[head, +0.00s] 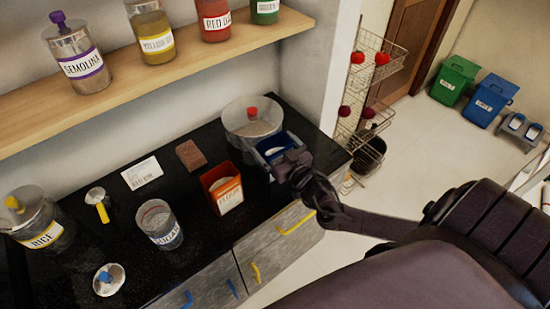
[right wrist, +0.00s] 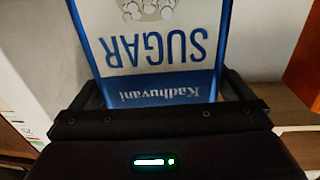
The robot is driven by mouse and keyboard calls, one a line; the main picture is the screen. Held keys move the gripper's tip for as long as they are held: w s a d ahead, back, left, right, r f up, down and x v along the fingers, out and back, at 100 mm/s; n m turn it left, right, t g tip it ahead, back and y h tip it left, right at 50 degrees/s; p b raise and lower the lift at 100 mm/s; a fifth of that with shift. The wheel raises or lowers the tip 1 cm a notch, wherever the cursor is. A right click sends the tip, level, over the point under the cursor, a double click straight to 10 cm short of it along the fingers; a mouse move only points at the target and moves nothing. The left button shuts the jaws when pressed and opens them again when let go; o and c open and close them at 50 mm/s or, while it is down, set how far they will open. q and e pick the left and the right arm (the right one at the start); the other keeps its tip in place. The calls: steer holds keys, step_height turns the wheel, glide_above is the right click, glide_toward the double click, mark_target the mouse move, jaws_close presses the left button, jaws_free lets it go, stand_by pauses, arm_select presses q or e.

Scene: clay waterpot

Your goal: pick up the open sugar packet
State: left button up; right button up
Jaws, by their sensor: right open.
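The open sugar packet (head: 272,143) is blue and white and stands at the right end of the black counter, with its top facing up. In the right wrist view the packet (right wrist: 155,50) fills the upper middle, its "SUGAR" label upside down. My right gripper (head: 284,160) is at the packet's near right side. In the right wrist view its fingers (right wrist: 160,88) are open, one on each side of the packet. I cannot tell whether they touch it. My left gripper is not in view.
A round glass jar with a red knob (head: 252,120) stands just behind the packet. An orange-red packet (head: 222,188) stands to its left, and a brown block (head: 191,155) lies farther left. A wooden shelf (head: 130,78) with jars runs above. Drawers (head: 275,235) front the counter.

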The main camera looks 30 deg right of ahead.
steer(key=shift+c, duration=0.4)
steer(key=c, duration=1.3)
steer(key=shift+o, duration=0.2)
steer(key=shift+r, duration=0.2)
step_height(320, 180, up, 20)
steer(key=shift+b, duration=0.35)
steer(key=shift+f, duration=0.15)
